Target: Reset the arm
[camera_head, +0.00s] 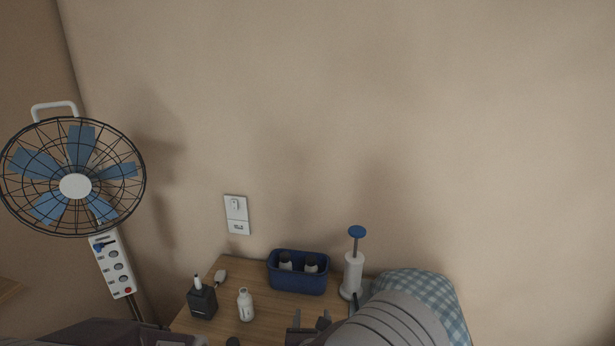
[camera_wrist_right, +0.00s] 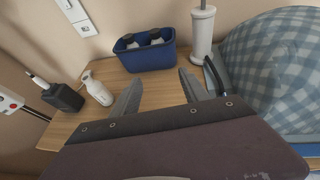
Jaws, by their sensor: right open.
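My right gripper (camera_head: 310,318) is at the bottom of the head view, over the front of the wooden table (camera_head: 257,283). In the right wrist view its two fingers (camera_wrist_right: 160,78) stand apart with nothing between them, and bare tabletop shows beyond. My left gripper does not show; a dark part along the bottom left of the head view seems to be my left arm.
A blue bin (camera_head: 298,285) with bottles stands at the back of the table. A white holder (camera_head: 352,275), a white bottle (camera_head: 245,306) and a black container (camera_head: 202,300) are nearby. Checked fabric (camera_head: 448,296) lies right; a fan (camera_head: 75,178) stands left.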

